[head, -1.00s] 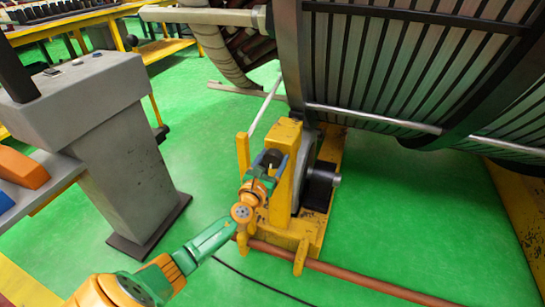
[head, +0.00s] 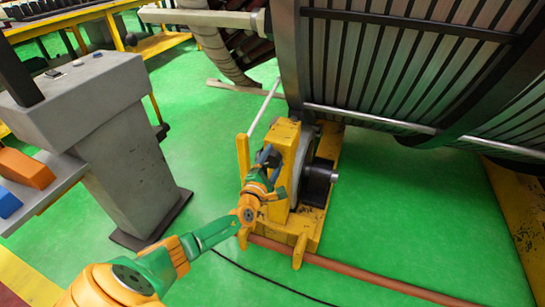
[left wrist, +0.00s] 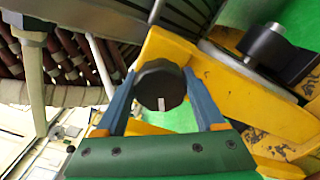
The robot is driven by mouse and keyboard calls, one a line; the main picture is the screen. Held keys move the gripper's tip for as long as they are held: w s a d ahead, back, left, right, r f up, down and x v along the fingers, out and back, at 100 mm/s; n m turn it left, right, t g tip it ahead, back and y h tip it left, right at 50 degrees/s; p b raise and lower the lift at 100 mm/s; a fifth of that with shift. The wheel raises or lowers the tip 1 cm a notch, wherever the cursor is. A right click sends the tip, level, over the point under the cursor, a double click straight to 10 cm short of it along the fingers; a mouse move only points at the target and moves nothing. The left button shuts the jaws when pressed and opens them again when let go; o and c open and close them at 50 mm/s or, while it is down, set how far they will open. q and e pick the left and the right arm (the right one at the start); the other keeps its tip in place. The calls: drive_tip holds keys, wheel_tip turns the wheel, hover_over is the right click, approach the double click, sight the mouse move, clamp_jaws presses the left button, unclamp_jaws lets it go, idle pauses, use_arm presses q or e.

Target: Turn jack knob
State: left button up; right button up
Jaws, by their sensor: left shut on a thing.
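The jack knob (left wrist: 160,86) is a dark round knob with a short pale mark on its face, seen in the left wrist view. My left gripper (left wrist: 160,98) has its two blue fingers on either side of the knob and is shut on it. In the head view, my left gripper (head: 266,158) is at the left side of the yellow jack (head: 285,145), and the knob is mostly hidden there by the gripper. My right gripper is not in view.
The large ribbed stator (head: 400,70) stands above and behind the jack. A grey pedestal (head: 120,140) is at the left, with an orange block (head: 25,168) on a shelf. A brown pipe (head: 350,275) and a black cable (head: 270,284) lie on the green floor.

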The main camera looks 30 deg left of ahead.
sight(272, 162)
use_arm(q)
drive_tip(key=m+p, duration=0.1)
drive_tip(key=m, duration=0.2)
drive_tip(key=shift+m, duration=1.3)
drive_tip(key=shift+f+m, duration=0.1)
drive_tip(key=shift+m, duration=0.2)
drive_tip(key=o, duration=1.4)
drive_tip(key=shift+c, duration=0.2)
drive_tip(key=p+v, duration=0.3)
drive_tip(key=v, duration=0.3)
drive_tip(key=shift+s+p, duration=0.3)
drive_tip(key=shift+p, duration=0.1)
drive_tip(key=shift+s+d, duration=0.1)
drive_tip(key=shift+s, duration=0.15)
